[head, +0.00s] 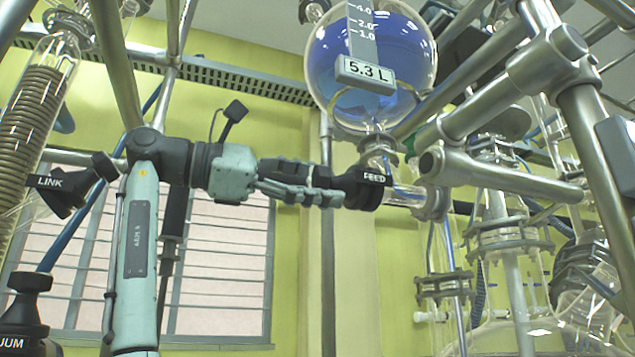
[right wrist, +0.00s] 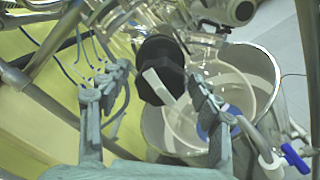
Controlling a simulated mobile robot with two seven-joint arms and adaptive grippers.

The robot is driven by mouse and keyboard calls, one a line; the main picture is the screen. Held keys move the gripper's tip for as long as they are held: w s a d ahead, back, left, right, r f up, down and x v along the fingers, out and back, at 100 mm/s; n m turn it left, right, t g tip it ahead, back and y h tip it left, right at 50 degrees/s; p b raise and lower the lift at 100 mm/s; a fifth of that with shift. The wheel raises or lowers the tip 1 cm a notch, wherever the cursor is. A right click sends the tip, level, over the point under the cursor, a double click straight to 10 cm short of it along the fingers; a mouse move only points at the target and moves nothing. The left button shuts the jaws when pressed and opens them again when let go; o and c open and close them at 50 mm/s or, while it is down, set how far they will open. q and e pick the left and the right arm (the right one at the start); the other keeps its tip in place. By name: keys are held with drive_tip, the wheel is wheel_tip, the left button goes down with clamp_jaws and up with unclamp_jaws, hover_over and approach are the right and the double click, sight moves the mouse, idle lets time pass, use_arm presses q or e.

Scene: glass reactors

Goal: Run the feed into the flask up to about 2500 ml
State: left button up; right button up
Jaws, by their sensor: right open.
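The round feed vessel (head: 330,55) hangs at the top of the head view with blue liquid in it. A scale strip and a tag (head: 365,72) reading 5.3 L are on it. Below it is the black FEED knob (head: 370,188). My right gripper (head: 335,190) reaches it from the left, its fingertips at the knob. In the right wrist view the fingers (right wrist: 157,92) are spread, with the black knob (right wrist: 160,68) between and beyond them; I cannot tell if they touch it. Large glassware (head: 490,338), perhaps the flask, is cut off at lower right; no level reads. My left gripper is not in view.
Metal frame tubes cross the upper right. The right wrist view shows a metal pot (right wrist: 262,65) and a blue valve handle (right wrist: 293,156).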

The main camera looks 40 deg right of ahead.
drive_tip(key=c, duration=1.2)
drive_tip(key=shift+o, duration=0.2)
drive_tip(key=shift+m, duration=0.3)
